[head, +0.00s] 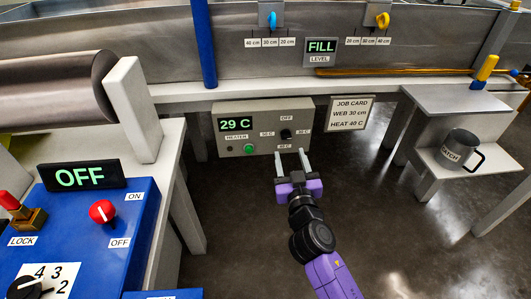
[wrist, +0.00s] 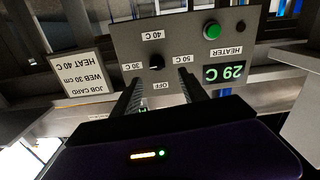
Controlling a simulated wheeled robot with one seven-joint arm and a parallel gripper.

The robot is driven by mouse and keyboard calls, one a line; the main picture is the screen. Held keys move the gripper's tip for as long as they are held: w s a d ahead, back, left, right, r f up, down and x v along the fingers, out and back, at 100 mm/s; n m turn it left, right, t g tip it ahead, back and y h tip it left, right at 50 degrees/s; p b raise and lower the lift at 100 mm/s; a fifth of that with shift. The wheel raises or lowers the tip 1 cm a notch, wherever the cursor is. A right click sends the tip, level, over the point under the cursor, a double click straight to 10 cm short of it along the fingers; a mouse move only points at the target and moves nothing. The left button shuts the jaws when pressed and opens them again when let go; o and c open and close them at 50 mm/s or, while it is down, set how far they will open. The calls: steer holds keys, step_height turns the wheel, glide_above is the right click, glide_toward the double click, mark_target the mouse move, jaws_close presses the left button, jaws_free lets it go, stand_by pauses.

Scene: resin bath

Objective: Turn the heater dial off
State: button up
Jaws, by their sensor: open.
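The heater dial (head: 286,134) is a small black knob on a beige heater panel (head: 262,147) under the bath. Its labels are OFF above, 50 C left, 30 C right and 40 C below. I cannot tell which label the knob points to. My gripper (head: 290,153) is open and empty, in front of and slightly below the dial in the head view. The wrist view shows the panel upside down, with the dial (wrist: 156,62) between the lines of the two fingers, just beyond their tips (wrist: 160,77). Contact is not visible.
The panel's green display (head: 235,124) reads 29 C, with a green button (head: 249,149) below it. A job card (head: 350,113) hangs to the right. A blue control box (head: 130,225) stands left. A mug (head: 461,151) sits on a right shelf. Open floor surrounds my arm.

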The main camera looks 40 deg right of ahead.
mark_target(286, 136)
steer(key=x, duration=0.7)
steer(key=shift+w+d+m+p, duration=0.15)
steer(key=shift+d+m+p, duration=0.15)
steer(key=shift+d+m, duration=0.15)
steer(key=shift+c, duration=0.2)
jaws_close()
